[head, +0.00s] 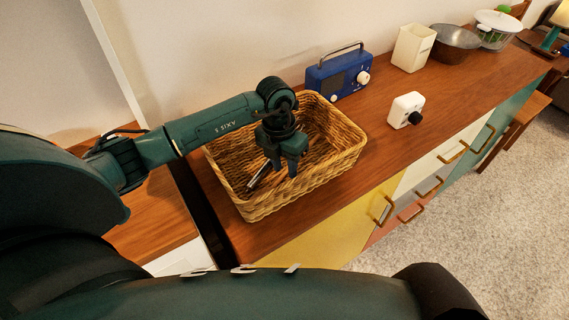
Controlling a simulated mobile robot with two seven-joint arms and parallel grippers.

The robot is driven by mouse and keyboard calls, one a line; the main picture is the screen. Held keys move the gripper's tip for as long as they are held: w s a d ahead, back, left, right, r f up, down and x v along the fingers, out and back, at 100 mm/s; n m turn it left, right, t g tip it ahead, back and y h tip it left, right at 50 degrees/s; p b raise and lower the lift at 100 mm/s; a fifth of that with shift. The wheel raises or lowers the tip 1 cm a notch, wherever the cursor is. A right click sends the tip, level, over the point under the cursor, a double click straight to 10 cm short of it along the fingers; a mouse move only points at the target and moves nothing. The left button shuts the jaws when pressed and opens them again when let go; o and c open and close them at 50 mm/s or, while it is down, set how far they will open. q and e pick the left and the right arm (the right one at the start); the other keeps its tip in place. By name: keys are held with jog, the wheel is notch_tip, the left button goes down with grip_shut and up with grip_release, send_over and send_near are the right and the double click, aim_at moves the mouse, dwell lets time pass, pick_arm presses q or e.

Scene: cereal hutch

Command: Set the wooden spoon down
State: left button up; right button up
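My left gripper (284,168) points down into the wicker basket (331,168) on the wooden sideboard top. Its two fingers look spread, with a gap between the tips and nothing clearly seen between them. A slim dark object with a pale edge (260,177) lies slanted in the basket, just left of the fingers. I cannot tell whether it is the wooden spoon, and I see no other spoon. The gripper hides part of the basket floor. My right gripper is not in view.
A blue radio (339,75) stands behind the basket. A white cube-shaped device (405,110) stands to its right. A cream container (413,47), a metal bowl (455,43) and a glass bowl (498,29) stand further right.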

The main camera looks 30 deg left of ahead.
pick_arm(q)
notch_tip(320, 180, up, 12)
jog(key=a+b, duration=0.1)
jog(key=shift+a, duration=0.15)
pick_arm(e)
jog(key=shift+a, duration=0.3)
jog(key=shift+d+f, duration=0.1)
